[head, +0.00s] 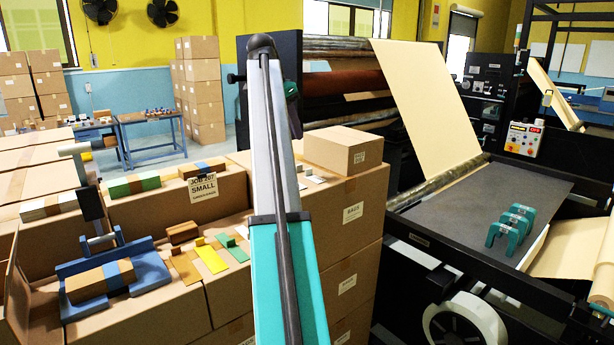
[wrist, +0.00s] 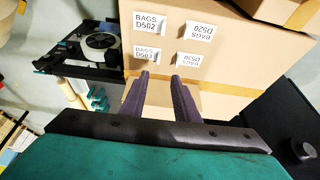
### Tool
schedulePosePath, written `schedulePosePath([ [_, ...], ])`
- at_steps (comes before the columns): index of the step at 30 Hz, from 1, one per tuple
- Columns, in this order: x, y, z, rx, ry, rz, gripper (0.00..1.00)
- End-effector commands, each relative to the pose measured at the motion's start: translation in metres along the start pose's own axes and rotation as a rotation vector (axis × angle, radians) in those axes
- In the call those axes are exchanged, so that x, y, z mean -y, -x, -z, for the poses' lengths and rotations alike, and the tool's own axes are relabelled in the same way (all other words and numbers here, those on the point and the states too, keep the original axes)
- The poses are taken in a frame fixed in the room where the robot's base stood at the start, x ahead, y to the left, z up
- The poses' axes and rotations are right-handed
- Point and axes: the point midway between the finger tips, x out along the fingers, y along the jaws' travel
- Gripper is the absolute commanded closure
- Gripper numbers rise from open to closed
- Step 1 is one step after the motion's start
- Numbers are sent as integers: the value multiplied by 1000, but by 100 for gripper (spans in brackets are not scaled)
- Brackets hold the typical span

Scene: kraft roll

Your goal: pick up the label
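In the wrist view several white printed labels are on a cardboard surface ahead of my gripper: one reading BAGS D502 (wrist: 149,23), one reading BAGS D503 (wrist: 147,54), and two upside-down ones, the upper right label (wrist: 199,31) and the lower right label (wrist: 188,60). Which one the task means I cannot tell. My gripper (wrist: 160,75) is open, its two dark fingers apart with only cardboard showing between them. The fingertips appear just below the lower labels; contact is unclear. In the head view my arm crosses the middle and I cannot make out the fingers.
In the head view stacked boxes bear a BAGS label (head: 352,213) and a JOB 207 SMALL sign (head: 203,187). A smaller box (head: 335,150) sits on top. A blue tool (head: 150,270) is at left. The roll machine (head: 480,200) with teal clamps (head: 511,230) stands right.

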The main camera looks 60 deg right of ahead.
Motion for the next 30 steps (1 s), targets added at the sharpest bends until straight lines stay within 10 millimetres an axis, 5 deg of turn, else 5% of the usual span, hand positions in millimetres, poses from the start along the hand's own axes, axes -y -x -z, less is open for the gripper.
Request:
schedulePosePath([
  [14, -1, -7, 1, 0, -3, -1, 72],
  [30, -2, -62, 1, 1, -3, -3, 72],
])
